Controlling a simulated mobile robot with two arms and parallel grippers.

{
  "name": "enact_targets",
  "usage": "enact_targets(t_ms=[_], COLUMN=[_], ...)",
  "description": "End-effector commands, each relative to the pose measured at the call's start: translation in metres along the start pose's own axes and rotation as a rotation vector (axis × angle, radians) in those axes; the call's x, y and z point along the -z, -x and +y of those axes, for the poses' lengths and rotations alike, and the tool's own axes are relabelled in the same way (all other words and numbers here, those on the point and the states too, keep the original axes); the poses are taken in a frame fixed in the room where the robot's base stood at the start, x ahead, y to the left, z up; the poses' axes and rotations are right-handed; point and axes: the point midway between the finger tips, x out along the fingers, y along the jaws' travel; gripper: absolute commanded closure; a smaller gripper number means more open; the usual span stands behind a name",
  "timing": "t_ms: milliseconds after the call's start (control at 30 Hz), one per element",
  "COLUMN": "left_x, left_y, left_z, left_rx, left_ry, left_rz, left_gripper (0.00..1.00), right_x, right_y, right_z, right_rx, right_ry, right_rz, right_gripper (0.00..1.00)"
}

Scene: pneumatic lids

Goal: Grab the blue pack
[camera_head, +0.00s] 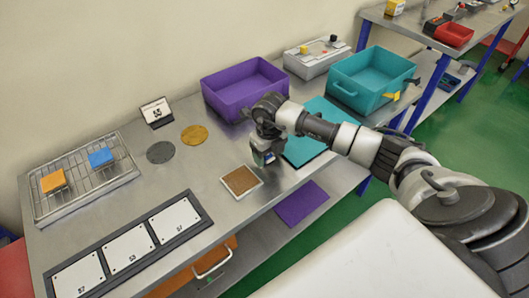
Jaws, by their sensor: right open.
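The blue pack (101,157) lies on the wire rack (75,187) at the left of the metal table, to the right of an orange pack (53,181). My right gripper (267,158) hangs over the middle of the table, above and beside the brown square (241,181), well to the right of the blue pack. It points down and is open; nothing shows between its fingers, though they are small and dark here. My left gripper is not in view.
Three white lids in a dark frame (44,278) lie along the front edge. A purple bin (243,90) and a teal bin (345,91) stand at the back. Grey (160,152) and gold (194,135) discs and a small sign (155,112) lie between rack and bins.

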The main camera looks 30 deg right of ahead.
Motion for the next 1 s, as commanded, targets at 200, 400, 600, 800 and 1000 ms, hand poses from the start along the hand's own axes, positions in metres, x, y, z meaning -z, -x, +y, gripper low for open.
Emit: enact_targets(t_ms=[200,400,600,800,1000], left_x=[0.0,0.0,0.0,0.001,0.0], left_y=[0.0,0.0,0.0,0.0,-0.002], left_z=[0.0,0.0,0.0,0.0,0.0], left_rx=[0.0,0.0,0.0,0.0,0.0], left_ry=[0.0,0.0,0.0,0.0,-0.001], left_rz=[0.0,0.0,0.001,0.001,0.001], left_gripper=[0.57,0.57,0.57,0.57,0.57], right_x=[0.0,0.0,0.0,0.0,-0.001], right_y=[-0.003,-0.003,-0.003,-0.002,0.007], right_z=[0.0,0.0,0.0,0.0,-0.001], right_rx=[0.0,0.0,0.0,0.0,0.001], right_ry=[0.001,0.001,0.001,0.001,0.0], right_rz=[-0.002,-0.001,-0.002,-0.002,-0.003], right_gripper=[0.34,0.59,0.87,0.87,0.87])
